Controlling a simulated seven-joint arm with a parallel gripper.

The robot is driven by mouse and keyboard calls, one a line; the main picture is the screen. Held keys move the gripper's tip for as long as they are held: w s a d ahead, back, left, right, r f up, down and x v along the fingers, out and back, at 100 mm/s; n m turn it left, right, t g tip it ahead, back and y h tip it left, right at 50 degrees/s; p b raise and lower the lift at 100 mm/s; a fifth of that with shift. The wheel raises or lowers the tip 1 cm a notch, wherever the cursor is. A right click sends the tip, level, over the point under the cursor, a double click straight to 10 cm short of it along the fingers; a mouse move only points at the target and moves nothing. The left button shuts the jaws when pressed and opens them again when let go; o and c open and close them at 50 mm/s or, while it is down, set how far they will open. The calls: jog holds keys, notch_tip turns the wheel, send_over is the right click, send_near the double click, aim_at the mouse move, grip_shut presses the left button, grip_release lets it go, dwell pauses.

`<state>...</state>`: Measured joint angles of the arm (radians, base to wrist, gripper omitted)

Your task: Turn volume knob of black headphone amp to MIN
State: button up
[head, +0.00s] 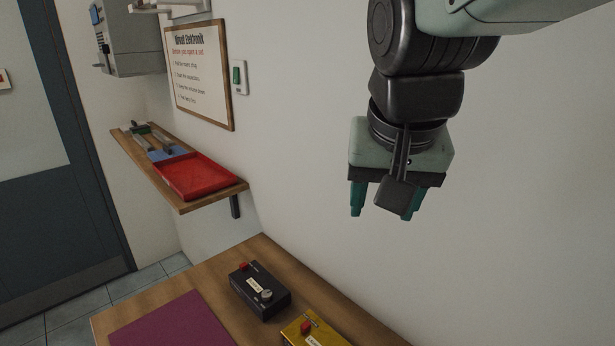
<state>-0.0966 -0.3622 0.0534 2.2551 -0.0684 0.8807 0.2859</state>
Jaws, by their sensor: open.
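The black headphone amp (260,291) sits on the wooden table (225,266) in the lower middle of the head view. On its top are a red knob or button at the far left, a pale label in the middle, and a silver-grey knob (266,295) near its front edge. The markings are too small to read, so I cannot tell the knob's setting. My gripper (384,205) hangs in the air above and to the right of the amp, well apart from it. It points down, with its teal fingers apart and nothing between them.
A yellow box (318,332) with a red knob stands right of the amp, cut off by the frame's bottom. A purple mat (172,322) lies on the table's left. A wall shelf (205,200) carries a red tray (193,177). The wall runs close behind the table.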

jog(key=w+a+f+m+g, duration=0.1)
jog(key=w+a+f, duration=0.15)
jog(key=w, duration=0.25)
jog(key=w+a+f+g, duration=0.1)
jog(key=w+a+f, duration=0.15)
jog(key=w, duration=0.25)
jog(key=m+g, duration=0.2)
jog(key=m, duration=0.2)
send_over(267, 293)
notch_tip(267, 293, down, 24)
jog(key=shift+m, duration=0.3)
notch_tip(267, 293, down, 10)
jog(key=shift+f, duration=0.15)
grip_shut()
